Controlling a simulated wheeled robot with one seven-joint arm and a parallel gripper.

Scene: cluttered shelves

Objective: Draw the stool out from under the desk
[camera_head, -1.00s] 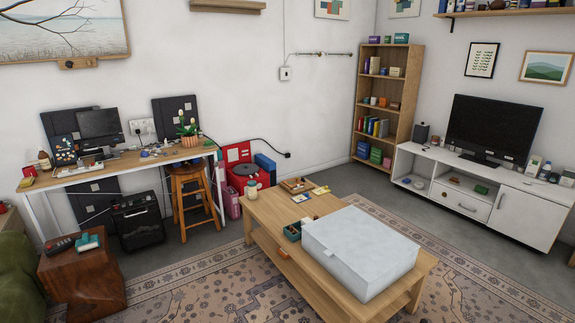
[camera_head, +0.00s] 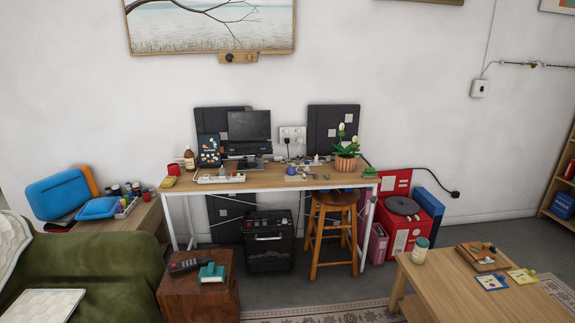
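The wooden stool (camera_head: 334,199) stands upright under the right end of the desk (camera_head: 270,180). Its round seat is just below the desktop, and its legs reach the grey floor. The desk has a wood top and white legs, with a monitor (camera_head: 249,127) and a potted plant (camera_head: 346,155) on it. The plant is above the stool, near the desk's right end. My gripper is not in view.
A black amplifier (camera_head: 268,240) stands left of the stool. A red box (camera_head: 405,232) and pink case (camera_head: 377,244) stand right of it. A wooden block table (camera_head: 199,290) is front left, a coffee table (camera_head: 455,290) front right. Floor between them is open, with a rug edge.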

